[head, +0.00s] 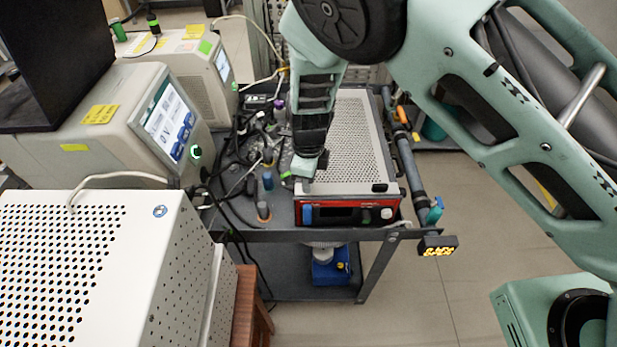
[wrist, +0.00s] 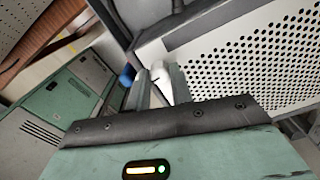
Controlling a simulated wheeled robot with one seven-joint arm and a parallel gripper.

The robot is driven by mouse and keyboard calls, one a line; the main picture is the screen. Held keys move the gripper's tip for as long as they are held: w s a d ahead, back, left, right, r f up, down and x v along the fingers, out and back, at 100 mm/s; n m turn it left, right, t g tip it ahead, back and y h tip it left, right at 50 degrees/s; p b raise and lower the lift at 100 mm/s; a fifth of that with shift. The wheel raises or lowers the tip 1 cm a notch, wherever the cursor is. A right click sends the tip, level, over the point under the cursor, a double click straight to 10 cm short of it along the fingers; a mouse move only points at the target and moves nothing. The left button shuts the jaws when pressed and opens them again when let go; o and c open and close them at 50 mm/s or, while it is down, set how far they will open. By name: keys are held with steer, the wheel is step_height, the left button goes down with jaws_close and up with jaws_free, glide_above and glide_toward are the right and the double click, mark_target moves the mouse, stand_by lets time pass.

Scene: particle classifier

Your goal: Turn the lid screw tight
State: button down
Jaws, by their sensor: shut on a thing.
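A perforated grey lid (head: 345,130) covers a box with a red front panel (head: 375,203) on a dark cart; the lid also shows at the right of the wrist view (wrist: 250,65). My gripper (head: 303,166) reaches down from above to the lid's front left corner. In the wrist view my gripper (wrist: 156,80) is shut on a small pale piece (wrist: 160,86), which seems to be the lid screw. In the head view the screw is hidden by my gripper. How deep its thread sits cannot be seen.
The cart (head: 285,235) has bottles and loose dark cables left of the box. White and beige instruments (head: 155,125) stand at the left, with a perforated white case (head: 90,265) in front. A pipe runs along the cart's right side. The floor right of the cart is partly clear.

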steer(key=c, duration=1.2)
jaws_free()
steer(key=shift+c, duration=0.2)
step_height(320, 180, up, 18)
steer(key=b, duration=0.4)
steer(key=shift+f, duration=0.25)
steer(key=s+d+n+b, duration=0.2)
steer(key=s+d+n, duration=0.4)
steer(key=s+n, duration=0.6)
steer(key=s+d+n+b, duration=0.2)
steer(key=s+d+n, duration=0.4)
steer(key=s+n, duration=0.7)
steer(key=f+n, duration=0.1)
steer(key=n, duration=0.3)
steer(key=shift+s+y+b, duration=0.15)
steer(key=shift+y+b, duration=0.15)
steer(key=shift+b, duration=0.05)
